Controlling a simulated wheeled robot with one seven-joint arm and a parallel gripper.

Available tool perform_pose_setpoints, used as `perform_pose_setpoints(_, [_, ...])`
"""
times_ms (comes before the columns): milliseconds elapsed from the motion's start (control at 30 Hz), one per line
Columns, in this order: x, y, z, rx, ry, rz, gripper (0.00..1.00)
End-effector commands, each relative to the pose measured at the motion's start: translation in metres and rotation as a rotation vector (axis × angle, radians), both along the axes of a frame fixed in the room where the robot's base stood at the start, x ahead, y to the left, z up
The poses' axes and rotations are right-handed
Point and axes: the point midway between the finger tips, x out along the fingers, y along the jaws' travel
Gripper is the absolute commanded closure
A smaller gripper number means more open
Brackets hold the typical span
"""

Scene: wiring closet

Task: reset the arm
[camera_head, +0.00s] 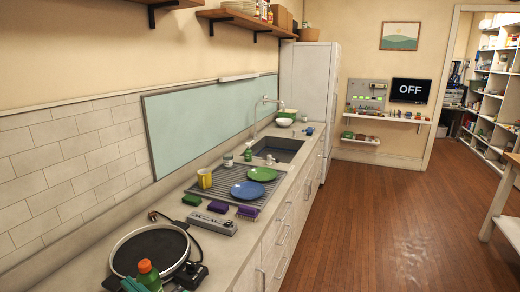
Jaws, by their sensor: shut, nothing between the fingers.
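The task names no object apart from my arm. My arm and my gripper do not show in the head view, so their pose cannot be seen.
A long counter (235,236) runs along the left, with a round hot plate (150,250), a green bottle (148,276), plates (247,190) and a sink (278,148). A wall screen (410,90) reads OFF. A table (499,200) stands right. The wooden floor (390,220) between is clear.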

Motion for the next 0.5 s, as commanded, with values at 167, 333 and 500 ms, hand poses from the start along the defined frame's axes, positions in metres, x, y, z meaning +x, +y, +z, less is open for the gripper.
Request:
perform_pose_setpoints(167, [-0.001,-0.028,-0.040,0.112,0.092,-0.147,1.00])
perform_pose_setpoints(333, [-0.009,-0.059,-0.080,0.187,0.165,-0.290,1.00])
perform_pose_setpoints(500, [-0.028,-0.093,-0.122,0.236,0.227,-0.433,1.00])
